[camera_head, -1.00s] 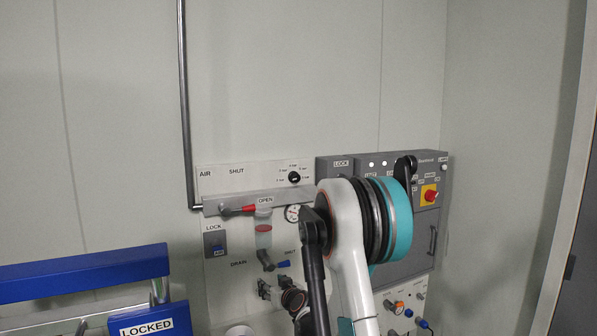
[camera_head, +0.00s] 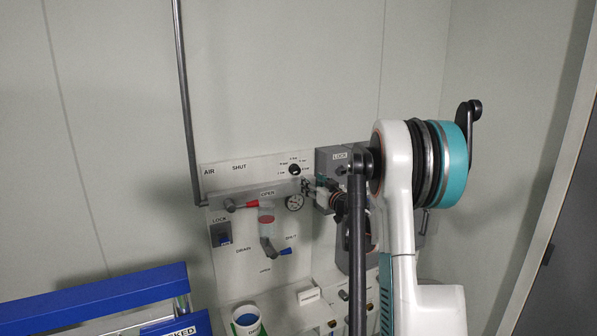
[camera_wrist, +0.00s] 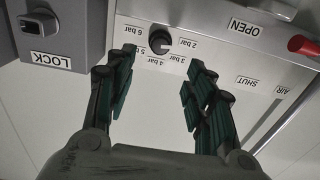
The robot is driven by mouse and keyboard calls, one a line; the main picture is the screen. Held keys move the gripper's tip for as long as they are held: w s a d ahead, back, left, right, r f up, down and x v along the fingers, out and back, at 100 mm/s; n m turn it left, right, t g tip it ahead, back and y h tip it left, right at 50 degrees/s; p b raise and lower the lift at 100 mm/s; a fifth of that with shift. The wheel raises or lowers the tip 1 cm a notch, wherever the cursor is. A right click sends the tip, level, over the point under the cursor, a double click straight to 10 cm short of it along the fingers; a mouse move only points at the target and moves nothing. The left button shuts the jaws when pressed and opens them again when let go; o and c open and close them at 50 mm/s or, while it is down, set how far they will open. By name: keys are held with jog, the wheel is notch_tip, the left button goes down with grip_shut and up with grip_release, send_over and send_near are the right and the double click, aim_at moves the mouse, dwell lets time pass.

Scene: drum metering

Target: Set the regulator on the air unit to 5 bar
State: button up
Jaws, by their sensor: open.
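The regulator knob (camera_head: 295,169) is a small black dial on the pale AIR panel (camera_head: 222,185), with bar labels around it. In the wrist view the knob (camera_wrist: 159,42) appears upside down, ringed by labels from 2 to 6 bar; a small light mark shows on it, but its exact setting is hard to read. My gripper (camera_wrist: 158,70) is open and empty, its two green-padded fingers either side of the knob in the picture and apart from it. In the head view my gripper (camera_head: 309,185) is just right of and below the knob. A round gauge (camera_head: 294,202) sits below it.
A grey bar with a red lever (camera_head: 240,205) crosses below the knob. A grey LOCK box (camera_head: 330,160) stands close right of the knob; it shows in the wrist view (camera_wrist: 60,35) too. A drain valve with a blue handle (camera_head: 285,251) is lower. The wall above is clear.

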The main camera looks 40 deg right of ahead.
aim_at(298, 172)
jog(key=p+x, duration=0.1)
jog(key=x, duration=1)
jog(key=shift+w, duration=0.4)
jog(key=c, duration=1.1)
